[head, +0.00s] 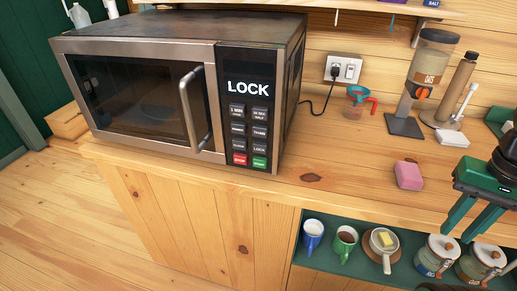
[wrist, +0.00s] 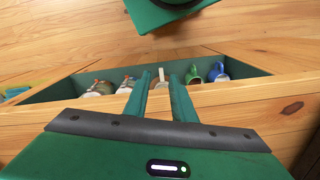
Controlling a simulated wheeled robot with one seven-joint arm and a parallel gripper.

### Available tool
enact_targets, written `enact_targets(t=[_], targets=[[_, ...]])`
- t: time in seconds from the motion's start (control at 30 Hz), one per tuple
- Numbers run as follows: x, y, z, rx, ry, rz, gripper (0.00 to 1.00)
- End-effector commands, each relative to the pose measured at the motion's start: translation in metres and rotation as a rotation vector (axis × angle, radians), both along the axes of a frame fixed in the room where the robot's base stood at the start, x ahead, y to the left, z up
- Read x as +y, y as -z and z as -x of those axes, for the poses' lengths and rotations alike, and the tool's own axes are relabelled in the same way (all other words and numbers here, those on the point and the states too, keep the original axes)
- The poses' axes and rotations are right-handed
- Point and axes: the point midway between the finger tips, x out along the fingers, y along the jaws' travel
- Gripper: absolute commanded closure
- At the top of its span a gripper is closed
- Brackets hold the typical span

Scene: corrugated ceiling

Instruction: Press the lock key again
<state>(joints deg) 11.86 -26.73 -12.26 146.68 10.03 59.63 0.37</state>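The microwave (head: 140,100) stands on the wooden counter at the left of the head view, its door shut. Its display (head: 248,87) reads LOCK in white letters. The dark lock key (head: 259,149) is in the right column of the keypad, just above the green start key (head: 259,162). The red stop key (head: 239,159) is at lower left. My green gripper (head: 455,236) is at the far right, well away from the keypad, in front of the counter and pointing down. In the wrist view, its two fingers (wrist: 160,76) are apart with nothing between them.
A pink sponge (head: 408,175) lies on the counter between microwave and gripper. The shelf below holds mugs (head: 346,240), a small pan (head: 383,242) and jars (head: 437,255). Counter in front of the keypad is clear.

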Motion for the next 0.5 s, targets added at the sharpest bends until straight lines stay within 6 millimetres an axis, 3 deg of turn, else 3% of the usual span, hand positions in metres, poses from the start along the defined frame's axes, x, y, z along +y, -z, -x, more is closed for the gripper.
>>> enact_targets(t=[0.03,0.1,0.5], targets=[[0.0,0.0,0.0,0.0,0.0,0.0,0.9],[0.0,0.0,0.0,0.0,0.0,0.0,1.0],[0.0,0.0,0.0,0.0,0.0,0.0,1.0]])
